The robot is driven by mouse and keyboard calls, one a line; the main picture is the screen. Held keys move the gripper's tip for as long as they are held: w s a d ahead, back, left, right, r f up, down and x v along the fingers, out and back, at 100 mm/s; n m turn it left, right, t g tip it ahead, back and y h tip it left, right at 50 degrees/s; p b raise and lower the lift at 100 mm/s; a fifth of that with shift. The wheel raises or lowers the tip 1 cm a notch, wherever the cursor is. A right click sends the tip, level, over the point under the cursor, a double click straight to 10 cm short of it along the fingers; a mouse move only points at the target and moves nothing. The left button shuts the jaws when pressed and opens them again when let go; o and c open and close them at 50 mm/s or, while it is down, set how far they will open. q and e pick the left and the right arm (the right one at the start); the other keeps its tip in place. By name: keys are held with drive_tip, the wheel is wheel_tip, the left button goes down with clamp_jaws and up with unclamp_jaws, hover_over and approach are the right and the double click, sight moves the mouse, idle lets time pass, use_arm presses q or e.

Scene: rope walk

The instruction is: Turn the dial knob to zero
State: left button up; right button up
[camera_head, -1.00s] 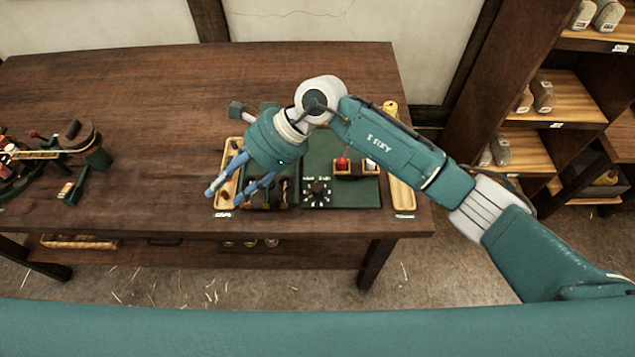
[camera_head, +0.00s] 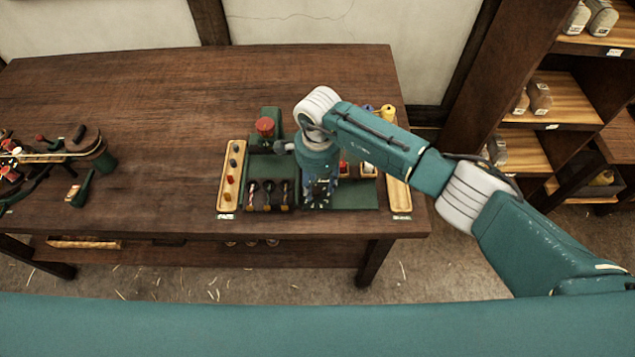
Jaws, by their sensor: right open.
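The dial knob sits on the green panel (camera_head: 355,196) near the front edge of the table. In the head view it is now almost wholly hidden behind my right gripper (camera_head: 319,196), and I cannot read its setting. My right gripper points down over the dial's place, with its fingers open. Whether the fingers touch the knob or stand around it cannot be told. My left gripper is not in view.
A wooden tray (camera_head: 232,180) with small coloured pieces lies left of the panel, beside several upright levers (camera_head: 268,196). A red-topped part (camera_head: 265,127) stands behind. Another wooden tray (camera_head: 399,193) is on the right. The table's middle left (camera_head: 160,110) is clear.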

drive_tip(key=shift+f, duration=0.7)
